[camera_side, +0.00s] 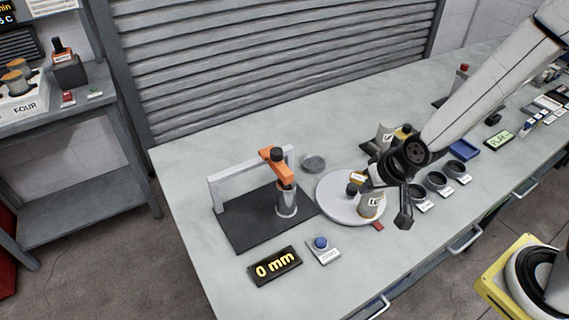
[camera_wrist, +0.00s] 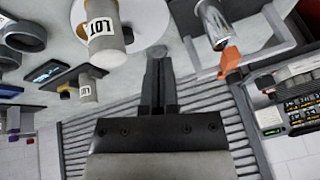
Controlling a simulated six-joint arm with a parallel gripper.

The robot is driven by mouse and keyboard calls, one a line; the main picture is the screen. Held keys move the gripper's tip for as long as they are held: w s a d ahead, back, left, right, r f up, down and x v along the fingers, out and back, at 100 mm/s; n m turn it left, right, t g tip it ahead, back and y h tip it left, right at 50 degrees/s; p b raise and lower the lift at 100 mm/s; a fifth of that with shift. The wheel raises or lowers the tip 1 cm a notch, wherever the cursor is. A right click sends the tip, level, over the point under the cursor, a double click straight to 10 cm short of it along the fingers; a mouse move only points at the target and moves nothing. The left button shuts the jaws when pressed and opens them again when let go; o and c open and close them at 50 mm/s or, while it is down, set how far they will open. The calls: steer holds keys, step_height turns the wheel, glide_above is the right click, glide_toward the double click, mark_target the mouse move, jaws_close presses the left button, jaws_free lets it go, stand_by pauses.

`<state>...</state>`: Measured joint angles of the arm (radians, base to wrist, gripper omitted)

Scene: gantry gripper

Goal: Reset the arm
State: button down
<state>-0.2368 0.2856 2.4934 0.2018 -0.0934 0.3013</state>
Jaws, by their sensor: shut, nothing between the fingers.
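My arm reaches in from the upper right in the side view, with its dark wrist (camera_side: 408,155) above the right side of a round white plate (camera_side: 338,202). My gripper (camera_wrist: 158,54) is shut and empty in the wrist view, its two dark fingers together.
A grey gantry (camera_side: 214,193) with an orange clamp (camera_side: 275,163) stands on a black mat (camera_side: 245,233), a metal cylinder (camera_side: 286,203) under the clamp. In front are a "0 mm" display (camera_side: 275,266) and a blue button (camera_side: 321,243). Several dark rings (camera_side: 437,181) lie right. The front left bench is clear.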

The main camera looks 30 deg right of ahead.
steer(key=s+d+r+n+g+h, duration=0.1)
steer(key=s+d+r+n+g, duration=0.1)
steer(key=d, duration=0.5)
steer(key=shift+s+d+r+n+g, duration=0.35)
steer(key=shift+s+r+n, duration=0.15)
steer(key=shift+s+r, duration=1.05)
